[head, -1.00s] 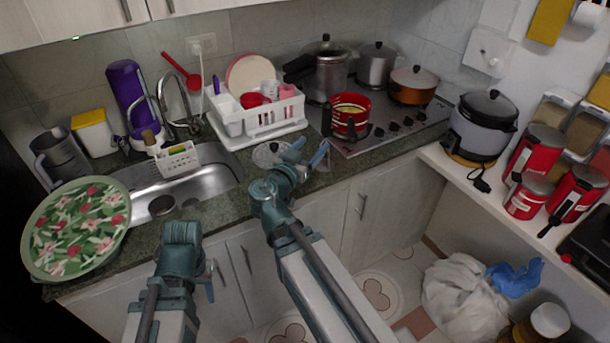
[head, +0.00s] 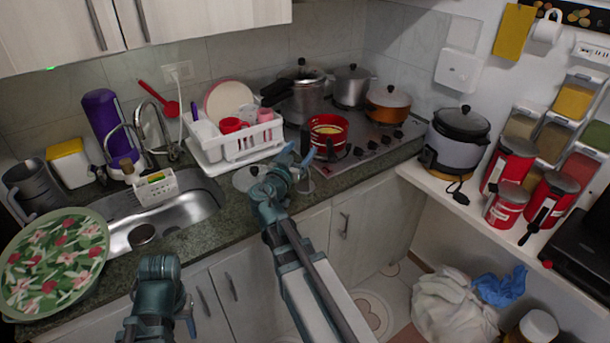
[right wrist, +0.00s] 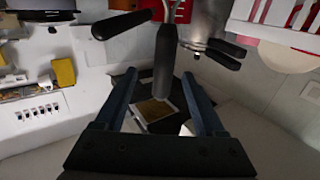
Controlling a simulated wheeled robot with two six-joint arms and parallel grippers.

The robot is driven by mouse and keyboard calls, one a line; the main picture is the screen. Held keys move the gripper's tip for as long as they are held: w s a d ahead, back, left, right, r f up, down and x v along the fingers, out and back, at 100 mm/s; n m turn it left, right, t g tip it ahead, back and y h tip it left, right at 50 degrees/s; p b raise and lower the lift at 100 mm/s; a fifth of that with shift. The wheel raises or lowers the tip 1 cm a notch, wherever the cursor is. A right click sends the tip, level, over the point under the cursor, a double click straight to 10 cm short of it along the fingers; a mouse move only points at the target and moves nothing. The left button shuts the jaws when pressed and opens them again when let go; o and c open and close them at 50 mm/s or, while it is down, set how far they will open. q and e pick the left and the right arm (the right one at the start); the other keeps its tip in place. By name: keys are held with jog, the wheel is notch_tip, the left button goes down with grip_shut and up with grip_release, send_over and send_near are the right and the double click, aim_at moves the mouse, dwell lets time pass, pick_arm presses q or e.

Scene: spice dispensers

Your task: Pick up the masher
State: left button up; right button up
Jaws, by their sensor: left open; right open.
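I cannot clearly make out a masher. A red long-handled utensil (head: 166,92) leans or hangs at the back wall behind the sink; I cannot tell what its head is. My right gripper (head: 297,158) is open over the counter's front edge, just left of and nearer than the red pot (head: 328,132). In the right wrist view, a dark grey upright handle (right wrist: 164,55) shows between the open fingers (right wrist: 158,76), seemingly apart from them; what it belongs to is unclear. My left gripper (head: 172,322) is open and empty, low in front of the cabinets.
A white dish rack (head: 240,148) and a steel pressure cooker (head: 303,97) stand behind my right gripper. An orange pot (head: 388,103) sits on the stove. A round lid (head: 250,178) lies beside the arm. A floral tray (head: 50,262) is at left, by the sink (head: 190,205).

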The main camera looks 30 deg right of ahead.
aim_at(303, 144)
jog(key=x, duration=0.5)
jog(key=shift+w+a, duration=0.1)
jog(key=shift+w, duration=0.2)
grip_shut()
dwell(1.2)
